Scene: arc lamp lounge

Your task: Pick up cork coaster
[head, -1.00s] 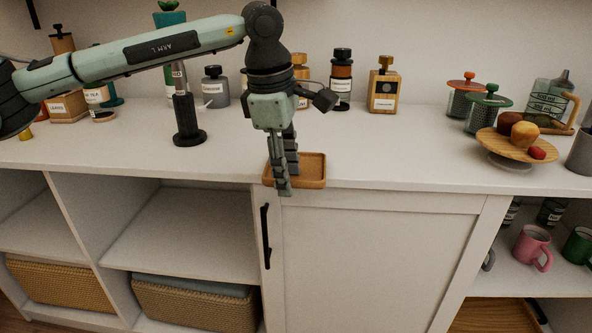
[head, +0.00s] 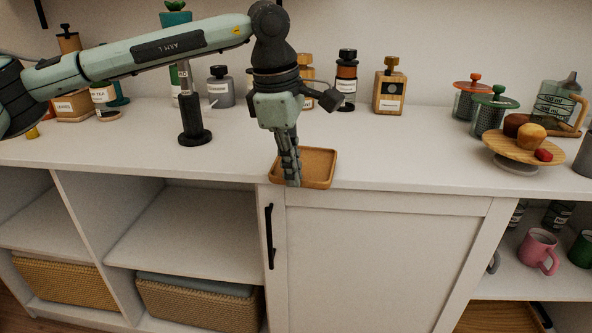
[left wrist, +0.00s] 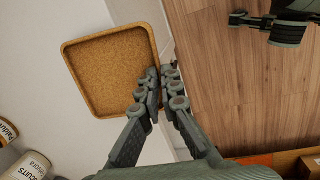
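The cork coaster (head: 318,165) is a square with a brown cork face and a raised wooden rim. It sits at the front edge of the white counter. In the left wrist view the coaster (left wrist: 105,72) fills the upper left. My left gripper (head: 293,180) points down at the coaster's left side. In the left wrist view the gripper's fingers (left wrist: 162,75) are close together at the rim, one over the cork and one outside. They look shut on the rim, which they partly hide.
A dark stand (head: 193,120) is behind and left of the gripper. Bottles and a wooden dispenser (head: 389,86) line the back. A wooden cake stand (head: 518,148) with food is at right. The counter (head: 420,150) right of the coaster is clear. Below are a cabinet door (head: 380,260) and shelves.

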